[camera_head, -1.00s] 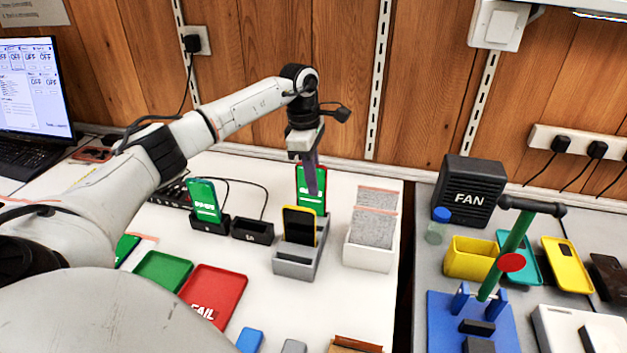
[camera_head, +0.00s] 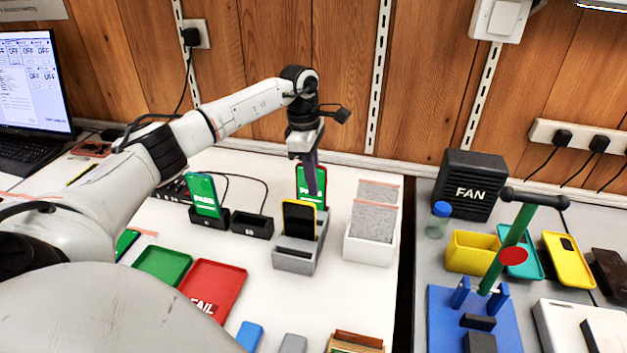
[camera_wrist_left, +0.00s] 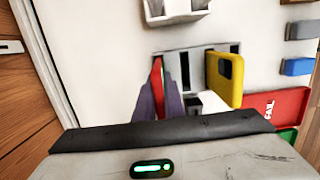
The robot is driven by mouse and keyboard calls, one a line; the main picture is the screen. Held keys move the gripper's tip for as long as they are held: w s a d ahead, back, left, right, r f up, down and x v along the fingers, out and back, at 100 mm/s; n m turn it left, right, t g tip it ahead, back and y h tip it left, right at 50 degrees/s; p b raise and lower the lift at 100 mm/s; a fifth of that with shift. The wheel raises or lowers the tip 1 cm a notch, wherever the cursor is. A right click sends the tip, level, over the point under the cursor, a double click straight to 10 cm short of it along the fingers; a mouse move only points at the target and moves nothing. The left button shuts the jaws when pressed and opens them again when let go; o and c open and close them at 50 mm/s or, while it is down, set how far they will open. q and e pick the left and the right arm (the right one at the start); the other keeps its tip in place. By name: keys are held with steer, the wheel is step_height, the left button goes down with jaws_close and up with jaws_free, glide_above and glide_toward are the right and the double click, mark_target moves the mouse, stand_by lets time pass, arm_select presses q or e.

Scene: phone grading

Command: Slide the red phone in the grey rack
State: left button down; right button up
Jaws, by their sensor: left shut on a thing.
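The red phone (camera_head: 303,180), with a green lit screen and red edges, stands upright at the far end of the grey rack (camera_head: 291,264). My left gripper (camera_head: 314,188) comes down from above and is shut on it. In the left wrist view the red phone (camera_wrist_left: 157,80) shows edge-on between the fingers of my left gripper (camera_wrist_left: 162,92), at the leftmost slot of the grey rack (camera_wrist_left: 200,53). The phone's lower end is hidden, so its depth in the slot cannot be told. My right gripper is out of view.
A yellow phone (camera_head: 299,217) stands in the rack, in front of the red one. A white divided box (camera_head: 370,252) is to the right. Left are a charging stand with a green-screen phone (camera_head: 204,195), an empty black stand (camera_head: 252,226), a green tray (camera_head: 162,263) and a red tray (camera_head: 215,284).

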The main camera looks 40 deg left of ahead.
arm_select(q)
steer(key=shift+f, duration=0.1)
steer(key=shift+f+b, duration=0.45)
steer(key=shift+f, duration=0.35)
steer(key=c, duration=1.8)
jaws_free()
steer(key=shift+o, duration=0.2)
steer(key=shift+r+p, duration=2.95)
steer(key=shift+r, duration=0.6)
steer(key=shift+f, duration=0.1)
